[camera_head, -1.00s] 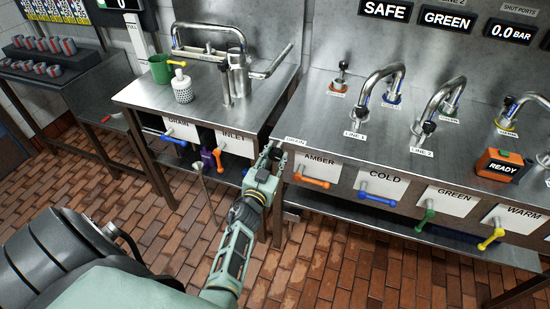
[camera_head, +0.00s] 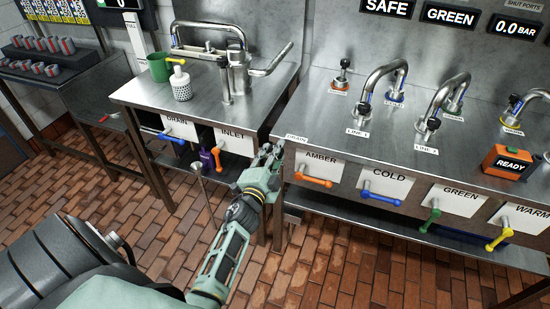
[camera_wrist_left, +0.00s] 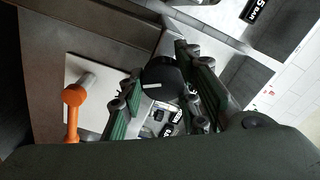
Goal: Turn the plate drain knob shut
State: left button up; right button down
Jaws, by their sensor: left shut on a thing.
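The black round drain knob (camera_wrist_left: 163,78) with a white pointer line shows in the left wrist view, at the end of the bench. My left gripper (camera_head: 268,152) is at the left end of the right-hand bench in the head view, just beside the DRAIN label (camera_head: 296,138). In the wrist view its two green-padded fingers (camera_wrist_left: 160,84) lie on either side of the knob and are shut on it. In the head view the gripper hides most of the knob. My right gripper is not in view.
The orange AMBER handle (camera_head: 314,182) is close to the gripper's right; COLD's blue handle (camera_head: 381,197) is farther along. The left bench has the INLET orange handle (camera_head: 218,160), the DRAIN blue handle (camera_head: 172,138) and a gooseneck tap (camera_head: 236,60). Brick floor lies open in front.

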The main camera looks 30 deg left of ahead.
pick_arm(q)
jog(key=shift+s+f+m+b, duration=0.15)
jog(key=shift+m+b, duration=0.15)
jog(key=shift+m, duration=0.65)
jog(key=shift+w+f+m+b, duration=0.1)
jog(key=shift+m+b, duration=0.15)
jog(key=shift+m, duration=0.75)
jog(key=shift+s+f+m+b, duration=0.15)
jog(key=shift+m+b, duration=0.15)
jog(key=shift+m, duration=0.65)
jog(key=shift+w, duration=0.1)
jog(key=o, duration=1.1)
jog(key=shift+w, duration=0.1)
jog(key=shift+r, duration=0.15)
jog(key=v, duration=1.2)
